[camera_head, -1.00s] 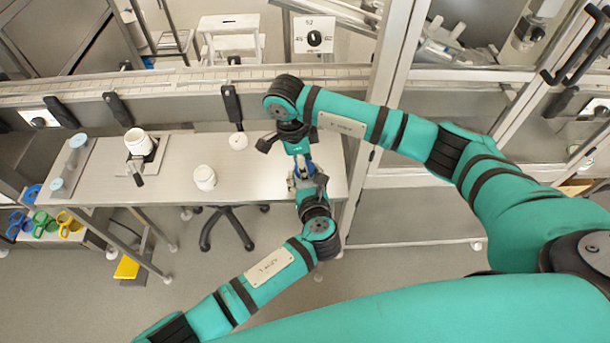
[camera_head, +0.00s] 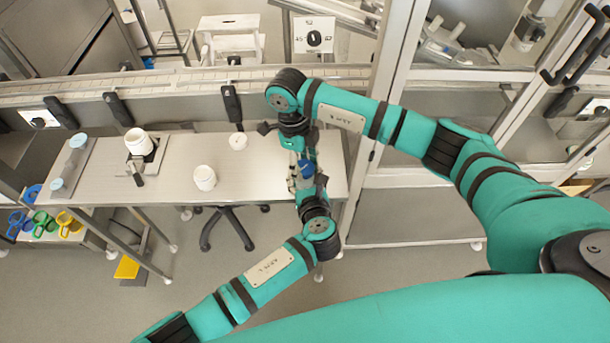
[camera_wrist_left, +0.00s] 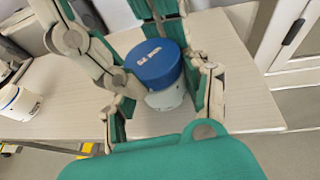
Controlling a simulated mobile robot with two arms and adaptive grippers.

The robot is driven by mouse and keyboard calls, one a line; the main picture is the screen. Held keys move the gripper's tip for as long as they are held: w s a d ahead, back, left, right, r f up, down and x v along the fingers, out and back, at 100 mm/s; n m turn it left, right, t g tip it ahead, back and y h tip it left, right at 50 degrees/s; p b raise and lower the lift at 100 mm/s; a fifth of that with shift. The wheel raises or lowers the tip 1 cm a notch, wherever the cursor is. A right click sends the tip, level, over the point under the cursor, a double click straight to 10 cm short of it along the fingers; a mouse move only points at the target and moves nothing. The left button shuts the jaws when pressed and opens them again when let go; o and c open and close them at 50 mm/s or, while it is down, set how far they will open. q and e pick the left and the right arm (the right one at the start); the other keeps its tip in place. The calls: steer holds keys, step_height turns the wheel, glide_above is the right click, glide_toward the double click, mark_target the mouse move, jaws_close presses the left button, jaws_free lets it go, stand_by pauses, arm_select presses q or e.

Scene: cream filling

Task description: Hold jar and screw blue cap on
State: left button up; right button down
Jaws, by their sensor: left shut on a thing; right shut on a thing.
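A white jar (camera_wrist_left: 165,98) with a blue cap (camera_wrist_left: 153,62) on its top stands between my grippers in the left wrist view. The cap also shows in the head view (camera_head: 306,168), above the right part of the table. My left gripper (camera_wrist_left: 165,100) is shut on the jar, a finger on each side. My right gripper (camera_head: 298,150) comes from the far side and is shut on the cap. Its green fingers reach down beside the cap in the wrist view. The cap looks level. The thread and any gap under the rim cannot be made out.
Another white jar (camera_head: 205,178) stands on the table (camera_head: 255,185). Coloured mugs (camera_head: 42,222) sit lower left. A framed glass enclosure borders the right.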

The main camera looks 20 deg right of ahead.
steer(key=m, duration=0.5)
steer(key=shift+f+m+g+y, duration=0.2)
steer(key=shift+m+g+y, duration=0.1)
steer(key=shift+m, duration=0.1)
steer(key=c, duration=0.7)
jaws_free()
steer(key=shift+d, duration=0.1)
steer(key=n, duration=0.5)
steer(key=shift+n+h, duration=0.4)
